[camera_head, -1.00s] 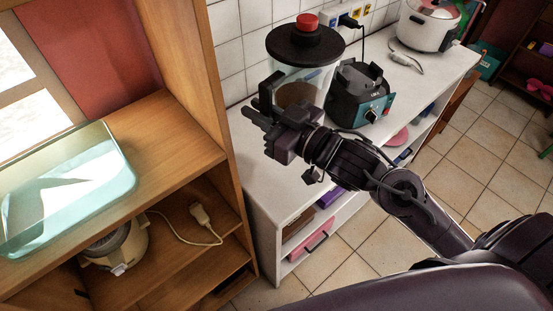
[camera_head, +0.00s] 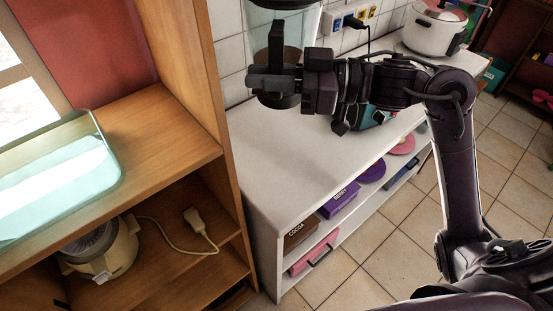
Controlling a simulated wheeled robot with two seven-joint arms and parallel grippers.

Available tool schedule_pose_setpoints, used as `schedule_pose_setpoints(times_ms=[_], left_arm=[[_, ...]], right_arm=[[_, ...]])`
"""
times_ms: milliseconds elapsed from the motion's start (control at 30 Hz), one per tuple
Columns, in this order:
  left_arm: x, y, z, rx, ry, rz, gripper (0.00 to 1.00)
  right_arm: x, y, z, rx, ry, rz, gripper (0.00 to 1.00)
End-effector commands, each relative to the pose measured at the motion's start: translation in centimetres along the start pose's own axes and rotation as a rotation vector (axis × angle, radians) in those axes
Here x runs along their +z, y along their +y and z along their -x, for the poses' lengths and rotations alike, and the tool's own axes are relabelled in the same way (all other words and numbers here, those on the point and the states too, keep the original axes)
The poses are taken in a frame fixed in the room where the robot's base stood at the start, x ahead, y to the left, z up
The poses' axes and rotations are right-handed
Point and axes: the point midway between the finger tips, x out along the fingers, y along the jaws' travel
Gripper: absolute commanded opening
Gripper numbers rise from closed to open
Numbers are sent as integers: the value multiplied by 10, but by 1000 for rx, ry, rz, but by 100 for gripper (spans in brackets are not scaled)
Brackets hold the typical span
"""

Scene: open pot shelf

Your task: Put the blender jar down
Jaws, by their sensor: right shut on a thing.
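The blender jar (camera_head: 291,27) is at the top of the head view, a clear body with a dark bottom and a dark handle. Its lid is cut off by the frame's top edge. My right gripper (camera_head: 272,80) is shut on the jar at its handle and holds it roughly upright, seemingly raised above the white counter (camera_head: 300,150). The teal and dark blender base (camera_head: 372,117) stands on the counter to the right, mostly hidden behind my right arm. My left gripper is not in view.
A white rice cooker (camera_head: 432,30) stands at the counter's far end. The near counter top is clear. A wooden shelf (camera_head: 160,125) at left holds a glass dish (camera_head: 62,185) and, below, a cream appliance (camera_head: 112,250) with a cord. Boxes sit under the counter.

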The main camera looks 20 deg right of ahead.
Motion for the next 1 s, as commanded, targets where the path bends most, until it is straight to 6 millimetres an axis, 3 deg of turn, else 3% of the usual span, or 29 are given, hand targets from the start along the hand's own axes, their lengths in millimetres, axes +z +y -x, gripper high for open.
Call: schedule_pose_setpoints(times_ms=[500, 1000], left_arm=[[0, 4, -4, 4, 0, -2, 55], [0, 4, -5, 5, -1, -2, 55]], right_arm=[[119, -1, 0, 2, 5, -4, 0], [177, -1, 0, 2, 3, -1, 0]])
